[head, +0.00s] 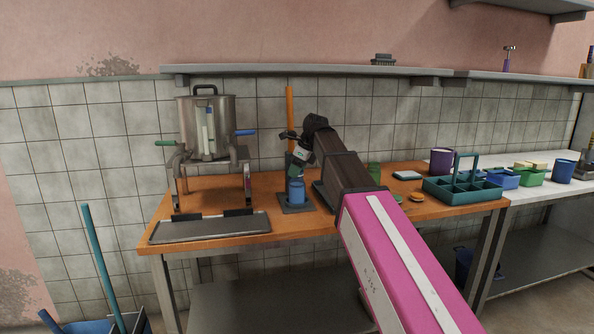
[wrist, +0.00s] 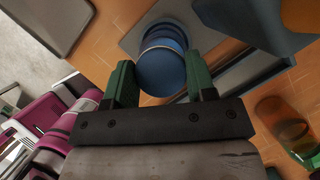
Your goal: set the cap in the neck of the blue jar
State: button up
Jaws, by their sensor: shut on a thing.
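The blue jar (head: 296,190) stands upright on a dark base plate (head: 296,208) on the orange worktop. My gripper (head: 296,171) is directly above the jar, pointing down. In the wrist view, my gripper (wrist: 161,78) has its green fingers shut on the sides of a round blue cap (wrist: 162,72). The jar (wrist: 165,33) shows just beyond the cap, and the cap covers part of it. The two overlap closely, so I cannot tell whether the cap touches the neck. The neck opening is hidden.
A steel pot machine (head: 207,130) and a grey tray (head: 210,228) stand left of the jar. An orange post (head: 290,105) rises behind it. A teal divided caddy (head: 464,189) and a purple mug (head: 441,160) stand to the right. A shelf (head: 300,69) runs above.

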jog(key=shift+f, duration=0.1)
dwell(0.3)
jog(key=o, duration=1.3)
jog(key=shift+o, duration=0.2)
jog(key=shift+r, duration=3.5)
